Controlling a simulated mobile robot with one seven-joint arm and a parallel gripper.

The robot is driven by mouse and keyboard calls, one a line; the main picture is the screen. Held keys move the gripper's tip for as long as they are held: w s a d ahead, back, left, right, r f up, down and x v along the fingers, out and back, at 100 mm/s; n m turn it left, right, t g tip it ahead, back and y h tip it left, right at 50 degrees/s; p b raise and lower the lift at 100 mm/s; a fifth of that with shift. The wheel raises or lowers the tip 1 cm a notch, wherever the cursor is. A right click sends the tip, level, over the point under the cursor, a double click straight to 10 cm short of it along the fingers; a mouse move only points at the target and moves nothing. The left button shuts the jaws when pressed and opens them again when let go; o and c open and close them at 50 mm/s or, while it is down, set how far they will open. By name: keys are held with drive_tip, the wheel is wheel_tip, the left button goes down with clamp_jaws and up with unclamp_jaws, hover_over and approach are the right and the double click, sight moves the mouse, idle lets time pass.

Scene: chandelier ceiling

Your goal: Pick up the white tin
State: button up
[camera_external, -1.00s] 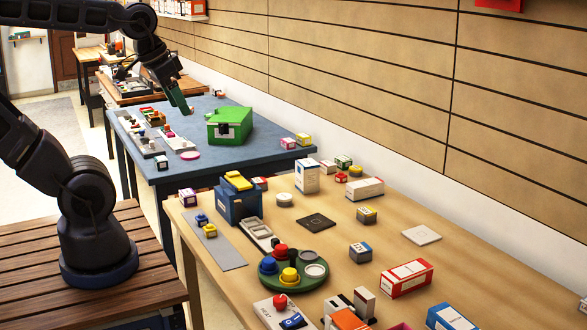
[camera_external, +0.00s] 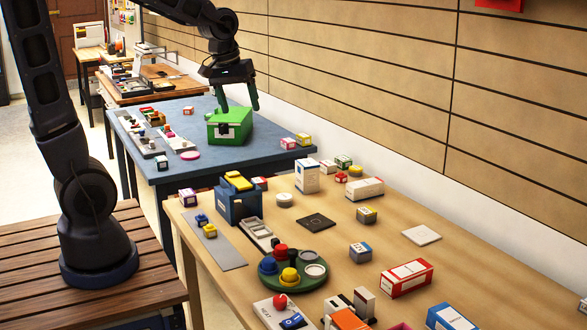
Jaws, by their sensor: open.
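A small round white tin (camera_external: 285,199) sits on the wooden table, just right of the blue box with yellow parts. My gripper (camera_external: 239,106) is open and empty, with its fingers pointing down. In the picture it shows over the green box (camera_external: 230,130) on the blue table, up and left of the white tin and well apart from it. I cannot tell the exact height of the fingertips above the box.
Near the tin stand the blue box (camera_external: 238,203), a tall white box (camera_external: 307,177) and a flat dark square (camera_external: 315,222). A round green tray (camera_external: 293,270) holds coloured knobs in front.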

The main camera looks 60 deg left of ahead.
drive_tip(key=w+a+f+n+g, duration=0.2)
drive_tip(key=w+a+f+n, duration=0.4)
drive_tip(key=w+f, duration=0.55)
drive_tip(key=n, duration=0.6)
hover_over(284, 196)
wheel_tip(284, 196, down, 13)
drive_tip(key=shift+g, duration=0.4)
drive_tip(key=shift+a+f, duration=0.1)
drive_tip(key=shift+f, duration=5.35)
drive_tip(key=c, duration=1)
